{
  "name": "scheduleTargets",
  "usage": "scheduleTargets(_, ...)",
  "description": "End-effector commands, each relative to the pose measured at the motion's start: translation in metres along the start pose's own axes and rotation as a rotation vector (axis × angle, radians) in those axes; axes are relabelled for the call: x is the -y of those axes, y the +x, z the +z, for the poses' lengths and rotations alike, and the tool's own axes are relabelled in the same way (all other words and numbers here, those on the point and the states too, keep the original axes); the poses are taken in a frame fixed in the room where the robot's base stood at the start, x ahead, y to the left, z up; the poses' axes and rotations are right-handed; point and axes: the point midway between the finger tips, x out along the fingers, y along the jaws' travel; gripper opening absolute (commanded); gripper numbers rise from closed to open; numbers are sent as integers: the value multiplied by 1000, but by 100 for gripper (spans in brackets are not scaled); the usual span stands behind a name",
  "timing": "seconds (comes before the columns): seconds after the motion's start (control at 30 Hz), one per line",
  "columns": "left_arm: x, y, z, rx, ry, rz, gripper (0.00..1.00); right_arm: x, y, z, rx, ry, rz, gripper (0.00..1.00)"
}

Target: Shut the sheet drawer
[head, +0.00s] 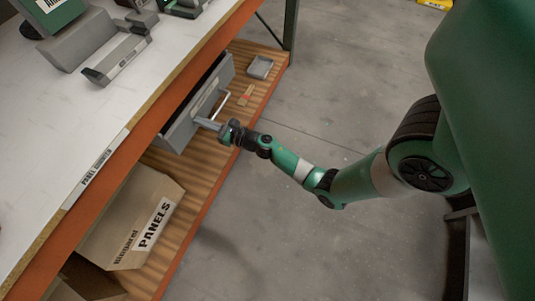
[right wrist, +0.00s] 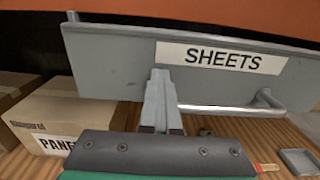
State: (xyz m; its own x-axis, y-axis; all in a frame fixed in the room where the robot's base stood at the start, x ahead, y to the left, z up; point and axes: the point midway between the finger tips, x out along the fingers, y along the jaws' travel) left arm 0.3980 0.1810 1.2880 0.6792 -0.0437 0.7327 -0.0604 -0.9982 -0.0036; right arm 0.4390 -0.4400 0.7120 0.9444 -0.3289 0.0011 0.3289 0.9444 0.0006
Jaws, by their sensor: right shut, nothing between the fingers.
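The sheet drawer (head: 181,133) is grey and sits under the bench top. It stands pulled out, with its dark inside partly showing in the head view. In the right wrist view its front panel (right wrist: 105,62) carries a white SHEETS label (right wrist: 221,58) and a metal bar handle (right wrist: 266,99). My right gripper (head: 207,123) is shut and empty, with its fingertips at the drawer front. In the right wrist view the fingers (right wrist: 159,88) overlap the panel left of the label's middle; I cannot tell whether they touch it. My left gripper is not in view.
A cardboard PANELS box (head: 125,225) stands on the wooden lower shelf (head: 215,160), left of the drawer. A small grey tray (head: 260,67) lies on the shelf beyond it. The bench top (head: 50,115) overhangs the drawer. The floor (head: 330,90) to the right is clear.

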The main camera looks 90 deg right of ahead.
Motion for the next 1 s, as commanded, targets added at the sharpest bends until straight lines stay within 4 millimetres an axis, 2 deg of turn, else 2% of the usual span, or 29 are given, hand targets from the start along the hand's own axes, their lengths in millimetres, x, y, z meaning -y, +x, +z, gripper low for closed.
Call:
scheduleTargets(0.03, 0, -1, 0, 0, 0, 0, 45, 0, 0, -4, -9, 0, -3, 0)
scheduleTargets(0.37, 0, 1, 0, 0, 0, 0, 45, 0, -4, -4, -9, 0, -3, 0)
scheduleTargets(0.47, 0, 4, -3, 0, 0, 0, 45, 1, -18, -4, -11, 0, -4, 0)
scheduleTargets(0.8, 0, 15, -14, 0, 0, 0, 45, 2, -98, -3, -12, 1, -7, 0)
scheduleTargets(1.0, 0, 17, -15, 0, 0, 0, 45, 1, -121, -3, -9, 0, -4, 0)
